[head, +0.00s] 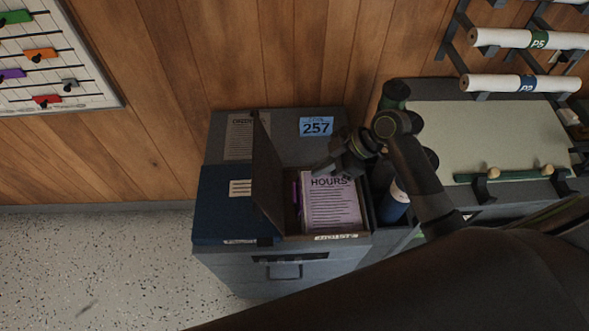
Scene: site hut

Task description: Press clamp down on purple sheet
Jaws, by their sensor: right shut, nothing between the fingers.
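The pale purple sheet (331,205), headed "HOURS", lies in an open compartment on top of the grey cabinet (285,270). A narrow darker purple piece (296,194) shows along the sheet's left edge; I cannot tell whether it is the clamp. My right gripper (322,168) is shut and empty over the top edge of the sheet, its arm coming in from the right. I cannot tell whether it touches the sheet or a clamp there. It hides part of the sheet's top edge. My left gripper is not in view.
A dark upright flap (268,175) stands left of the sheet, beside a dark blue cover (222,208). A blue "257" label (316,126) lies behind. A blue bottle (395,203) stands right of the compartment. Rolls (520,84) hang at upper right. The floor at left is clear.

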